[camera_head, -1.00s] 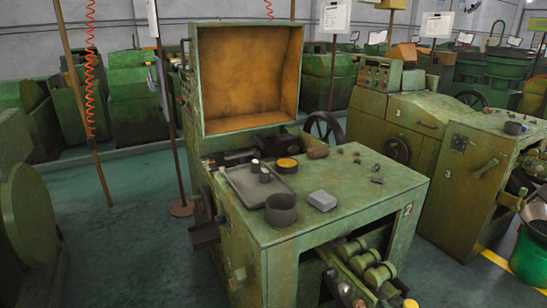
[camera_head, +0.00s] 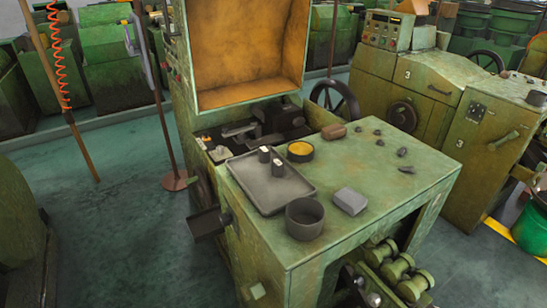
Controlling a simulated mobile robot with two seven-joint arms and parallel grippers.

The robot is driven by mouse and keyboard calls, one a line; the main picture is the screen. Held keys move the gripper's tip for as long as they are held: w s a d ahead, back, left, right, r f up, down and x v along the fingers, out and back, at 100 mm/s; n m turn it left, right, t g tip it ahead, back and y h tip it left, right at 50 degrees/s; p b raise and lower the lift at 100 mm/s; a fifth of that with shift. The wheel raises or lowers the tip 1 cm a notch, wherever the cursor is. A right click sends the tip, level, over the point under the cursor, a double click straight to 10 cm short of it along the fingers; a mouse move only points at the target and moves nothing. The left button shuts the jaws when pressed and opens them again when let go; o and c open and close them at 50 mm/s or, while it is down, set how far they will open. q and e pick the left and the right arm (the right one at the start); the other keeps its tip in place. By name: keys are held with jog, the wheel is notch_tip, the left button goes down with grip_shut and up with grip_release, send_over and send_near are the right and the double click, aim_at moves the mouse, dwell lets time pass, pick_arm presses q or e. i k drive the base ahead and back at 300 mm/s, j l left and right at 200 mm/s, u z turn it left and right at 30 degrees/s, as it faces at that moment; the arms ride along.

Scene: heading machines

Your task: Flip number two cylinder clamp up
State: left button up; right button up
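The green machine (camera_head: 405,178) with a raised hood (camera_head: 250,50), orange-brown inside, stands in the middle of the view. Under the hood is a recess with dark metal parts (camera_head: 272,122) and small lever-like pieces (camera_head: 238,131). I cannot tell which of these is the cylinder clamp, or whether it is up or down. Several green cylinders (camera_head: 398,268) sit low under the tabletop at the front right, partly cut off by the picture's bottom edge. Neither of my grippers is in view.
On the tabletop are a grey tray (camera_head: 250,195) with two small dark cylinders, a dark round cup (camera_head: 304,218), a grey block (camera_head: 349,201), a yellow-topped tin (camera_head: 300,150) and small dark pieces. Machine three (camera_head: 450,85) stands right. Floor (camera_head: 110,225) is open at left.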

aim_at(235, 132)
jog(key=i+j+z, duration=0.35)
jog(key=j, duration=0.2)
jog(key=j+z, duration=0.35)
jog(key=j, duration=0.25)
jog(key=i+j+z, duration=0.15)
jog(key=j+z, duration=0.2)
jog(key=j, duration=0.3)
jog(key=j+z, duration=0.35)
jog(key=j, duration=0.3)
jog(key=i+j+z, duration=0.15)
jog(key=j, duration=0.25)
jog(key=i+j+z, duration=0.15)
jog(key=j, duration=0.3)
jog(key=j+z, duration=0.15)
jog(key=j, duration=0.3)
jog(key=i, duration=0.05)
